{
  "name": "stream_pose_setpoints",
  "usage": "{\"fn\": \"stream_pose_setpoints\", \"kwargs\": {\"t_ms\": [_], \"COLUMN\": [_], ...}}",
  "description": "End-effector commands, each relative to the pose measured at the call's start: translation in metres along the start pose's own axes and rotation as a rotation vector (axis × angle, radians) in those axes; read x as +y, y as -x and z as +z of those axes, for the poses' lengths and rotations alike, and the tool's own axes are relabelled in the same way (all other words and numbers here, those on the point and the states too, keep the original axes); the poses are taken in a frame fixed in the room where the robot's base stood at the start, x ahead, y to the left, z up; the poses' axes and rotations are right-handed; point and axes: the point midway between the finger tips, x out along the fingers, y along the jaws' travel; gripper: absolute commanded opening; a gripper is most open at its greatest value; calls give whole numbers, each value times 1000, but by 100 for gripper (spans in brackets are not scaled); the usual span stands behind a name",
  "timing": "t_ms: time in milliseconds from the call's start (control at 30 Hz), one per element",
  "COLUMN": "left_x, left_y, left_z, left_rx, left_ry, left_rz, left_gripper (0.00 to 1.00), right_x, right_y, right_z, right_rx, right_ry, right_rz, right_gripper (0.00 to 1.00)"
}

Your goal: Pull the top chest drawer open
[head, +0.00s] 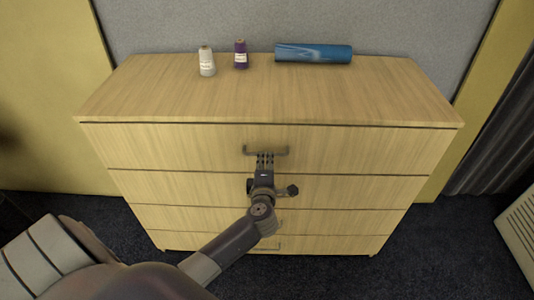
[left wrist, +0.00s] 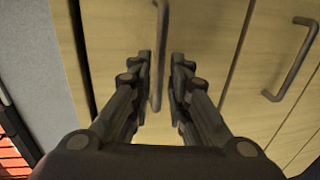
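A light wooden chest (head: 250,95) with several drawers stands ahead of me. Its top drawer (head: 180,147) looks shut, its front flush with the chest. The drawer's dark bar handle (head: 283,152) is at the middle of its front. My left gripper (head: 265,158) is at this handle in the head view. In the left wrist view my left gripper (left wrist: 161,65) has its two fingers apart, one on each side of the handle bar (left wrist: 158,45), with gaps visible. My right gripper is in neither view.
A white thread spool (head: 206,62), a purple spool (head: 240,55) and a blue roll (head: 313,53) are on the chest top. A lower drawer's handle (left wrist: 292,62) shows in the left wrist view. Dark carpet (head: 440,245) lies around the chest; a white slatted object (head: 520,228) is at the right.

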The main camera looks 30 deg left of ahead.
Motion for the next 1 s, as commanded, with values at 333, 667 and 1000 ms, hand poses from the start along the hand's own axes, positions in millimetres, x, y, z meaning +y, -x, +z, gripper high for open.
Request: {"fn": "stream_pose_setpoints", "kwargs": {"t_ms": [333,667,1000], "left_x": [0,0,0], "left_y": [-40,-44,-43], "left_z": [0,0,0], "left_rx": [-1,-1,-1], "left_ry": [-2,-1,-1], "left_rz": [0,0,-1], "left_gripper": [17,17,0], "right_x": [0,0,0], "right_y": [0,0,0], "right_z": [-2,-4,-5], "right_rx": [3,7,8], "right_ry": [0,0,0], "right_rz": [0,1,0], "right_gripper": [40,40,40]}}
